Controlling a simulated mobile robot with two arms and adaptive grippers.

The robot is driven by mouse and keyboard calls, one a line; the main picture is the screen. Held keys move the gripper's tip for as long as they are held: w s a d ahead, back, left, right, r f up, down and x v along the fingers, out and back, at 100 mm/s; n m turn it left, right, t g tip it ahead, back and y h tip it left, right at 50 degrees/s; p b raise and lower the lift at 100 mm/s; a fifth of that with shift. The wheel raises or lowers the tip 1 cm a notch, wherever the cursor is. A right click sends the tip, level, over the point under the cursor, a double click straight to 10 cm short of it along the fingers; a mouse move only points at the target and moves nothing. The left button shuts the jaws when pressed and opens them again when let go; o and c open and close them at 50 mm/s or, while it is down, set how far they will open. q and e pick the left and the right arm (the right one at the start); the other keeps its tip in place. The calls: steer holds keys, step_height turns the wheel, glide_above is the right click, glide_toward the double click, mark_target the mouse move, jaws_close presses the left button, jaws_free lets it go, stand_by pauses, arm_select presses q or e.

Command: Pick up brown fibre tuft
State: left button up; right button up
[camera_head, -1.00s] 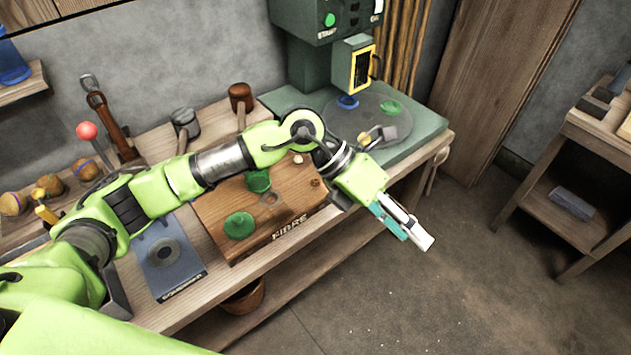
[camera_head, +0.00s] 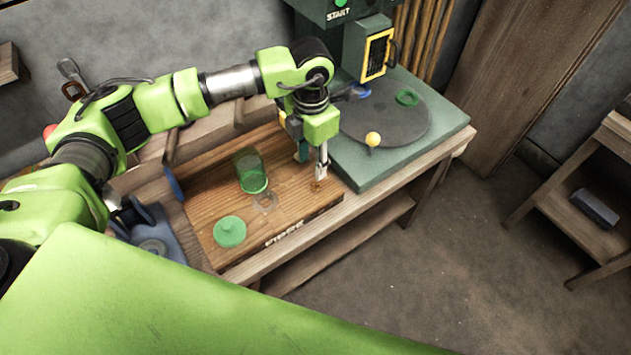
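The brown fibre tuft (camera_head: 318,186) is a small brown spot near the right end of the wooden board marked FIBRE (camera_head: 290,205). My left gripper (camera_head: 311,168) points down over that end of the board. Its white finger ends just above the tuft in the picture, and its teal finger stands apart to the left. The gripper looks open, with nothing seen between the fingers. Whether a finger touches the tuft, I cannot tell. My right gripper is not in view.
A green glass jar (camera_head: 250,172) and a green lid (camera_head: 230,231) are on the board, left of my gripper. The green machine base (camera_head: 400,165) with its grey disc and a yellow knob (camera_head: 373,139) stands close on the right. A blue-grey piece (camera_head: 160,238) lies left.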

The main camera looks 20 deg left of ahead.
mark_target(315, 183)
arm_select(q)
steer(key=f, duration=0.2)
steer(key=shift+w+f, duration=0.2)
steer(key=shift+f, duration=0.1)
steer(key=shift+s+d+f+p, duration=0.15)
steer(key=shift+f+p, duration=0.15)
steer(key=shift+f, duration=0.2)
steer(key=shift+s+d+f+p, duration=0.15)
steer(key=shift+f+p, duration=0.15)
steer(key=shift+f, duration=0.15)
step_height(315, 183, down, 3)
steer(key=shift+w+d+r+p, duration=0.1)
steer(key=shift+r+p, duration=0.05)
steer(key=shift+p, duration=0.15)
steer(key=shift+f, duration=0.45)
steer(key=c, duration=0.8)
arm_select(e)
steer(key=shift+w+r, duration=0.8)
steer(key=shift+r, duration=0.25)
